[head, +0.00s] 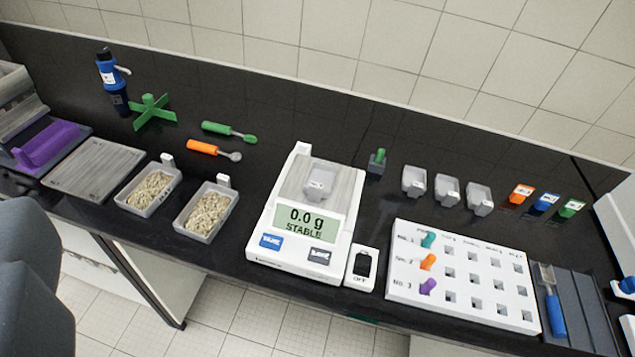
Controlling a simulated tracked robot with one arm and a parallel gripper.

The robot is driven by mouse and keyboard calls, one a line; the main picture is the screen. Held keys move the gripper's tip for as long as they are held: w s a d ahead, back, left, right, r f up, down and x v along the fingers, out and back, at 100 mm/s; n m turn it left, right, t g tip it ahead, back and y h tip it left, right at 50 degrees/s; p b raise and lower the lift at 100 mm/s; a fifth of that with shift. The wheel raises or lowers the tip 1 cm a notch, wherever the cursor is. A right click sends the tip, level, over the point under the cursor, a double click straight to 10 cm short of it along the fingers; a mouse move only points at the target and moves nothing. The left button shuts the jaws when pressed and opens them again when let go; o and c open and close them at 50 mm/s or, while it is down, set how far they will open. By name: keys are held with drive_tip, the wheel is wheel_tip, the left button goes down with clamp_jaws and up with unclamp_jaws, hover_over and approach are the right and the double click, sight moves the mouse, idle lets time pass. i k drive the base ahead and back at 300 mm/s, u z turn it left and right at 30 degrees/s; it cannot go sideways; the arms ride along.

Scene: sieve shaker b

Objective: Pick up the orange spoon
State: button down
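The orange spoon (203,147) lies on the black bench top left of centre in the head view. Its thick orange handle points left and its small grey metal bowl points right. A green spoon (216,128) lies just behind it, roughly parallel and apart from it. Nothing covers the orange spoon. My gripper does not show in this view; a dark grey rounded shape at the lower left edge may be part of my arm.
Two trays of grain (150,208) (181,226) stand in front of the spoon. A green cross-shaped piece (153,113) and a blue bottle (108,72) stand behind left. A scale (257,253) reading 0.0 g stands right. Bare bench lies between spoon and scale.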

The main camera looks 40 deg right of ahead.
sight(235, 157)
drive_tip(key=u, duration=0.7)
drive_tip(key=i, duration=2.45)
drive_tip(key=z, duration=0.85)
